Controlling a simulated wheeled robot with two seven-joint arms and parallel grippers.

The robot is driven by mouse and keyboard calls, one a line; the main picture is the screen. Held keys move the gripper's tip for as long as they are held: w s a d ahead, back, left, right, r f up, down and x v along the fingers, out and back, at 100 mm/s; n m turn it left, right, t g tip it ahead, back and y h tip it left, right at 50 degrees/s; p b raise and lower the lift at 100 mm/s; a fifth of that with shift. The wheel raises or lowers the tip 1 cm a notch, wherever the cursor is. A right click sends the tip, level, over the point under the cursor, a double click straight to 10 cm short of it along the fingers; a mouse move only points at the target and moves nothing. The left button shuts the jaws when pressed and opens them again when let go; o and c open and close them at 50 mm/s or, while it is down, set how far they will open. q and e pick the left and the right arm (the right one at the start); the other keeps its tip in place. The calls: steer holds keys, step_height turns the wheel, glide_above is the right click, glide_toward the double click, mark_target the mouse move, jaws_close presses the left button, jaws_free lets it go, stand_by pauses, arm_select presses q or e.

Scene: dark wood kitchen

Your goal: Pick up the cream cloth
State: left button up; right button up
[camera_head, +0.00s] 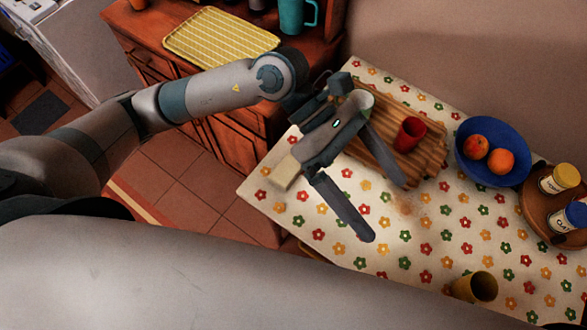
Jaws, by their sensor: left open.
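A small cream piece (286,172), which looks like the folded cream cloth, shows at the left edge of the flowered table, beside my left gripper. The gripper hides part of its surroundings, and I cannot tell whether they touch. My left gripper (386,212) is over the table with its two dark fingers spread wide. My right gripper is not in view.
A wooden board (430,160) with a red cup (409,134) lies behind the gripper. A blue bowl (511,176) of fruit and a round wooden tray with jars (559,179) stand right. A yellow-brown cup (475,287) is at the front. The table's centre front is mostly clear.

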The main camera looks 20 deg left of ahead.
arm_select(q)
steer(key=w+a+f+m+t+y, duration=0.1)
steer(key=w+a+f+t+y, duration=0.2)
steer(key=a, duration=0.6)
steer(key=w+a+f+t+y, duration=0.3)
steer(key=w+a+f+y, duration=0.2)
steer(key=w+a+y, duration=0.3)
steer(key=shift+w+a+f+m, duration=0.2)
steer(key=shift+w+a+m, duration=0.2)
steer(key=shift+w+a, duration=0.8)
steer(key=shift+d+f, duration=0.1)
steer(key=p, duration=0.5)
glide_above(287, 167)
step_height(287, 167, down, 11)
steer(key=shift+r, duration=0.1)
steer(key=shift+f, duration=0.65)
